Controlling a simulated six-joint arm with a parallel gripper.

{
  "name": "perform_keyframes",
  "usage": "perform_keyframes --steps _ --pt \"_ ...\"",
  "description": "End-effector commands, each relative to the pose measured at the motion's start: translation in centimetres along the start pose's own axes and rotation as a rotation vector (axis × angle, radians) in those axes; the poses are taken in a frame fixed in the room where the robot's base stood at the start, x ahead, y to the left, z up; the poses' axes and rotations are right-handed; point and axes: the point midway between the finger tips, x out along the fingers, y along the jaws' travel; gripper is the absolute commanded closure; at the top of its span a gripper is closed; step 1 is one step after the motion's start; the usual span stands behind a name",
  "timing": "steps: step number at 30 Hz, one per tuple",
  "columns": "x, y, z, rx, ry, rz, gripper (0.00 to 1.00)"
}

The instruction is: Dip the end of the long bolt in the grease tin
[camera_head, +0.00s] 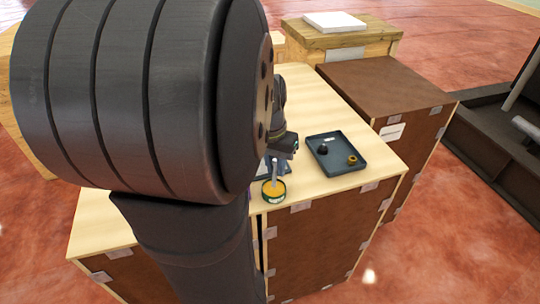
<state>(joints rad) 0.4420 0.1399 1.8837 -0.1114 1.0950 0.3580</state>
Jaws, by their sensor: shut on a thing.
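The grease tin (274,193) is a small round dark tin with yellow-orange grease, standing open near the front edge of the light wooden table. The long bolt (275,171) is a thin grey upright rod. Its lower end overlaps the grease in this view; I cannot tell whether it is in the grease or just above it. My gripper (279,153) is shut on the bolt's upper part, above the tin. My own arm hides much of the gripper and the table to the left.
A dark tray (337,153) to the right of the tin holds a black round part (323,150) and a yellow ring-like part (352,159). A brown cabinet (385,84) adjoins the table at the right.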

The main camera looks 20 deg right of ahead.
Motion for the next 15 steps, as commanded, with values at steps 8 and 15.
perform_keyframes --steps 8,15 --pt "0.22 -0.02 0.0 0.0 0.0 0.0 1.0" --pt "0.52 -0.05 0.02 0.0 -0.001 0.0 1.0"
